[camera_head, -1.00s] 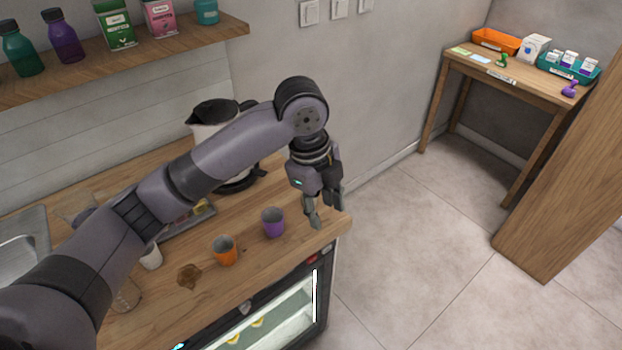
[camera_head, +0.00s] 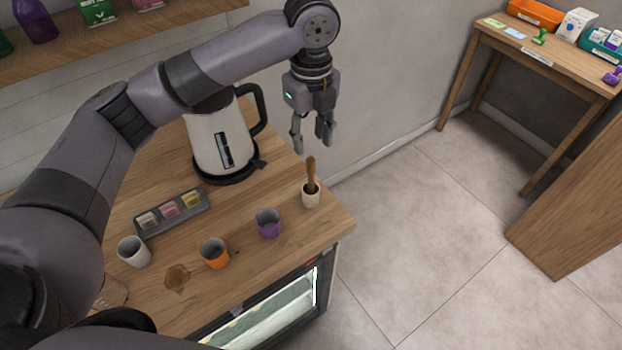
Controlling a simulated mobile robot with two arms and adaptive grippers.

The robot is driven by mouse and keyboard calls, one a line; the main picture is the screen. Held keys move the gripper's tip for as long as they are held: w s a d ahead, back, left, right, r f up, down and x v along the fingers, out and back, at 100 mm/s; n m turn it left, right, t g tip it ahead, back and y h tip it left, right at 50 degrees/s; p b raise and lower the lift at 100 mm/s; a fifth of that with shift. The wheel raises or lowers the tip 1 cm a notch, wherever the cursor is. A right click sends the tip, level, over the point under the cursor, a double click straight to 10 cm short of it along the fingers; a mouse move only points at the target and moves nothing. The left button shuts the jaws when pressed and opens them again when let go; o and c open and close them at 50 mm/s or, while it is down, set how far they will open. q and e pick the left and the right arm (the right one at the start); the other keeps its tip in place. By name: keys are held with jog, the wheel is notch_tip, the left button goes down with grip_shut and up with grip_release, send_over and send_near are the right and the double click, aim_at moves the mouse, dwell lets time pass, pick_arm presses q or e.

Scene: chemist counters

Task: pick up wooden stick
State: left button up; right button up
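A brown wooden stick (camera_head: 311,174) stands upright in a small cream cup (camera_head: 311,198) near the right end of the wooden counter (camera_head: 228,281). My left gripper (camera_head: 311,144) points down with its fingers apart and empty. It hangs above the stick, close to its top end in the picture; I cannot tell the exact gap in depth. My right gripper is not in view.
A white kettle (camera_head: 220,143) with a black handle stands behind the cup. A purple cup (camera_head: 268,223), an orange cup (camera_head: 214,252) and a white cup (camera_head: 134,252) stand along the front. A grey tray (camera_head: 152,233) holds small packets. A brown stain lies near the front.

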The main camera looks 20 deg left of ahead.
aim_at(311, 159)
pick_arm(q)
notch_tip(311, 159, down, 3)
jog(key=shift+w+f, duration=0.1)
jog(key=shift+f, duration=0.1)
jog(key=shift+f+p, duration=0.15)
jog(key=shift+p, duration=0.2)
jog(key=shift+f+p, duration=0.3)
jog(key=shift+f, duration=0.1)
notch_tip(311, 159, down, 4)
jog(key=shift+a+r+p, duration=0.1)
jog(key=shift+r+p, duration=0.05)
jog(key=shift+p, duration=0.55)
jog(key=shift+f, duration=0.3)
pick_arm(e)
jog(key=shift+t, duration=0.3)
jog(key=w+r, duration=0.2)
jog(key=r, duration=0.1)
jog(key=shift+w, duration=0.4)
pick_arm(q)
jog(key=shift+c, duration=0.3)
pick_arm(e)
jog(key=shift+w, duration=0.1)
pick_arm(q)
jog(key=c, duration=0.4)
grip_shut()
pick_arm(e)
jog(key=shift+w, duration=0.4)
